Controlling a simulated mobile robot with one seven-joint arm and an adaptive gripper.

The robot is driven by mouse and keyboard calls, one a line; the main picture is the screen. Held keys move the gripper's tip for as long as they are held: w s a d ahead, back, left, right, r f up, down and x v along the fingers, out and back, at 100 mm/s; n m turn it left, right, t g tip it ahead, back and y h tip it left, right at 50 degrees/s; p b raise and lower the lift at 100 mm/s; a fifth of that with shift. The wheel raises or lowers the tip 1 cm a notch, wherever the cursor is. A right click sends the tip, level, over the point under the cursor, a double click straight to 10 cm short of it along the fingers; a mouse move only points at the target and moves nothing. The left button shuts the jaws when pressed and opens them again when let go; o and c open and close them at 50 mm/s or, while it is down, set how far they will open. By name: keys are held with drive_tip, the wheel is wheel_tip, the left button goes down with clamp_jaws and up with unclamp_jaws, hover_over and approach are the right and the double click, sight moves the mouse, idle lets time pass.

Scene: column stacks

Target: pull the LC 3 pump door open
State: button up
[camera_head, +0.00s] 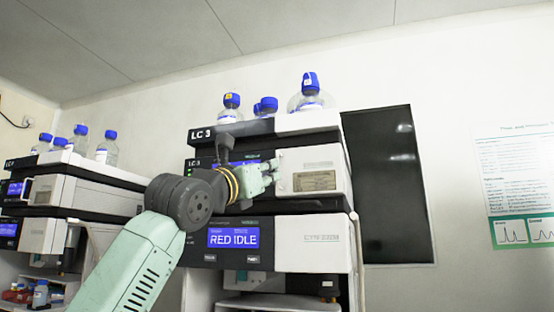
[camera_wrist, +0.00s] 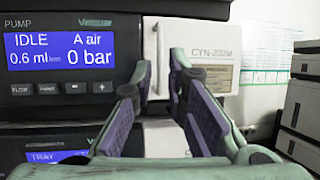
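The LC 3 stack (camera_head: 201,134) stands in the middle of the head view. Its pump door (camera_head: 325,160) is a white panel on the upper module and looks shut. In the wrist view the door (camera_wrist: 212,42) shows right of the pump's blue display, with a pale vertical handle (camera_wrist: 159,45) near its left edge. My gripper (camera_head: 277,174) is at the left part of the door. In the wrist view my gripper's two fingers (camera_wrist: 162,75) are apart, one on each side of the handle, with gaps visible. Whether either finger touches the handle is unclear.
Blue-capped bottles (camera_head: 309,98) stand on top of the stack. A lower module with a RED IDLE display (camera_head: 233,238) sits beneath the pump. Another stack (camera_head: 80,190) is at left. A dark panel (camera_head: 388,185) is on the wall at right.

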sight(307, 169)
drive_tip(key=p+x, duration=0.2)
drive_tip(key=x, duration=0.3)
drive_tip(key=shift+w+d+r, duration=0.1)
drive_tip(key=shift+c, duration=0.5)
clamp_jaws()
idle(0.4)
